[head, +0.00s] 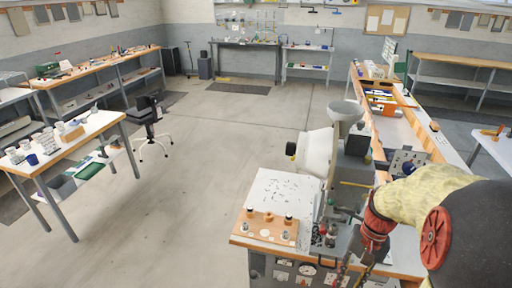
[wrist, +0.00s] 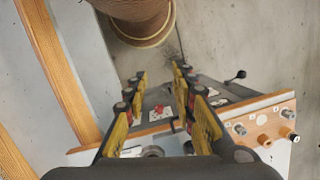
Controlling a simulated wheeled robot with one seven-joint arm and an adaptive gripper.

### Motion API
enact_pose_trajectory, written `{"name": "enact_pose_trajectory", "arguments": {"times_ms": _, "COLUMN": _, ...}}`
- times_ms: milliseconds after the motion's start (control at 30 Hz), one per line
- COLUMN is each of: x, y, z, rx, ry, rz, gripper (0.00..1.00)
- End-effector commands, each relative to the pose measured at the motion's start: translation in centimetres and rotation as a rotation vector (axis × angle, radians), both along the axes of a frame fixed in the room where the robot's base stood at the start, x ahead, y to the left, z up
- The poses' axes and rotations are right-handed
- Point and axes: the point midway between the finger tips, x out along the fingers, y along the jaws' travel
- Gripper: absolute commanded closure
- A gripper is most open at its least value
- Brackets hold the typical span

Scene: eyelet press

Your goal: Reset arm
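The eyelet press stands at the bench corner, with a grey funnel (head: 346,112) on top and a white rounded housing (head: 314,152). My arm reaches in from the right in the head view, and its wrist end hangs low beside the press base; my fingers are hard to make out there. In the wrist view my gripper (wrist: 160,75) shows two yellow-padded fingers spread apart, with a clear gap between them. I see nothing held. A dark panel with small red parts (wrist: 187,126) shows beyond and below the fingers.
A wooden control strip with knobs (head: 266,228) runs along the front of a white top (head: 280,190). The long bench (head: 400,125) with bins extends behind. A side table (head: 75,140) with cups stands left, near a stool (head: 150,115). The floor between is open.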

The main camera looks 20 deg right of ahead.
Motion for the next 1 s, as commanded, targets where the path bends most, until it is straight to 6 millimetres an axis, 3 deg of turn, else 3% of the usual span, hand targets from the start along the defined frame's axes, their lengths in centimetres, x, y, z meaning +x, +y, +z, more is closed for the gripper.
{"name": "enact_pose_trajectory", "arguments": {"times_ms": 300, "x": 2.1, "y": 7.9, "z": 4.9, "rx": -0.254, "ry": -0.251, "rz": 0.364, "gripper": 0.74}}
{"name": "enact_pose_trajectory", "arguments": {"times_ms": 600, "x": 1.3, "y": 16.5, "z": 9.1, "rx": -0.362, "ry": -0.514, "rz": 0.651, "gripper": 0.74}}
{"name": "enact_pose_trajectory", "arguments": {"times_ms": 800, "x": 1.2, "y": 19.9, "z": 11.1, "rx": -0.371, "ry": -0.629, "rz": 0.761, "gripper": 0.74}}
{"name": "enact_pose_trajectory", "arguments": {"times_ms": 1000, "x": 1.2, "y": 20.8, "z": 11.1, "rx": -0.362, "ry": -0.638, "rz": 0.792, "gripper": 0.74}}
